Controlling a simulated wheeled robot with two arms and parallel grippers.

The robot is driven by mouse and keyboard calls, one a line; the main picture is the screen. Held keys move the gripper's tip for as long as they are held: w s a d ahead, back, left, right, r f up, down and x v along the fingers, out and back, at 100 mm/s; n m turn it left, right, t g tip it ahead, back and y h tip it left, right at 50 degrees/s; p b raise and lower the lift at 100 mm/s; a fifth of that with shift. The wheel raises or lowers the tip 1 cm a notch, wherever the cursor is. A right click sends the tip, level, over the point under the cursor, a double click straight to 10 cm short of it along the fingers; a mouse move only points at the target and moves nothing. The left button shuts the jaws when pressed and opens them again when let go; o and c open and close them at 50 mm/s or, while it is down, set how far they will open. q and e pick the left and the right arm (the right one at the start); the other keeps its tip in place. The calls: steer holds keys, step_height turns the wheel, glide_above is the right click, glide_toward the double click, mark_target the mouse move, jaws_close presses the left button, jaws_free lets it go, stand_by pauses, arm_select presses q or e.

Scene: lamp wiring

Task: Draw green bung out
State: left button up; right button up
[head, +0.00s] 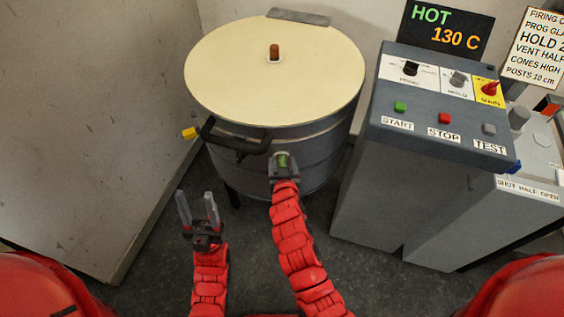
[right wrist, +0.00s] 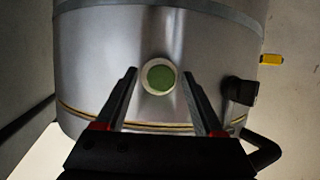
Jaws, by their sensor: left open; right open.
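The green bung (right wrist: 161,78) sits in a pale round ring in the side of the grey metal kiln (right wrist: 110,50). It shows end-on in the right wrist view, and as a small green stub (head: 283,160) in the head view. My right gripper (right wrist: 159,74) is open, with one finger to each side of the bung in the picture; I cannot tell whether the tips reach past its face. My left gripper (head: 196,208) is open and empty, low and left in front of the kiln.
The kiln has a cream lid (head: 235,75) with a brown plug (head: 274,52) and a dark handle (head: 238,140) left of the bung. A yellow piece (head: 190,133) sticks out left.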

jaws_close()
stand_by(0.8)
steer(key=shift+s, duration=0.6)
stand_by(0.4)
steer(key=s+b, duration=0.1)
steer(key=s, duration=0.8)
steer(key=shift+s+d+b, duration=0.35)
steer(key=shift+d, duration=0.1)
stand_by(0.6)
